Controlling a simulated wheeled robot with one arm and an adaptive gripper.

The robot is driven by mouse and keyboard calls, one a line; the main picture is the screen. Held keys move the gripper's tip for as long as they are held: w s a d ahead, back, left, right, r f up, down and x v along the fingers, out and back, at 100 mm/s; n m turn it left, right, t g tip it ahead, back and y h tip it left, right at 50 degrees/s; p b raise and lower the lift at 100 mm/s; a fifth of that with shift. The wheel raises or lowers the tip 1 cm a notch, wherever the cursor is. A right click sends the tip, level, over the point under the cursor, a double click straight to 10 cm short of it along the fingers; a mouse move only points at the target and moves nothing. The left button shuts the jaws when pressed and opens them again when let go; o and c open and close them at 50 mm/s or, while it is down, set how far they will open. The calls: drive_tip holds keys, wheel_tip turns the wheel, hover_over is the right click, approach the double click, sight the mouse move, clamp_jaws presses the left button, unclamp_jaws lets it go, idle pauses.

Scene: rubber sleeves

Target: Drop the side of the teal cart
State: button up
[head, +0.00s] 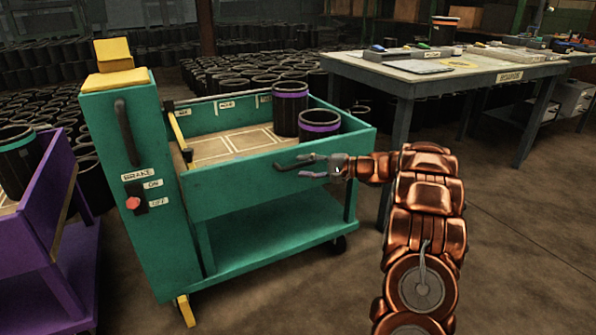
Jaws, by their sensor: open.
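The teal cart (150,215) stands left of centre. Its near side panel (235,190) is upright and closes the front of the top bed (225,147). Two black sleeves with purple bands, one taller (290,112) and one shorter (319,127), stand at the bed's right end. My gripper (290,168) is open in front of the panel's right half, fingers pointing left. I cannot tell whether it touches the panel. The cart's end post carries a dark handle (126,132) and a red brake knob (132,202) by ON and OFF labels.
A purple cart (30,225) with a black sleeve (18,160) stands at the left edge. A workbench (440,75) with trays stands at the back right. Many black sleeves fill the floor behind. The floor at the lower right is clear beyond my arm.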

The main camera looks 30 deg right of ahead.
drive_tip(key=shift+b+x, duration=0.3)
drive_tip(key=shift+x, duration=0.95)
clamp_jaws()
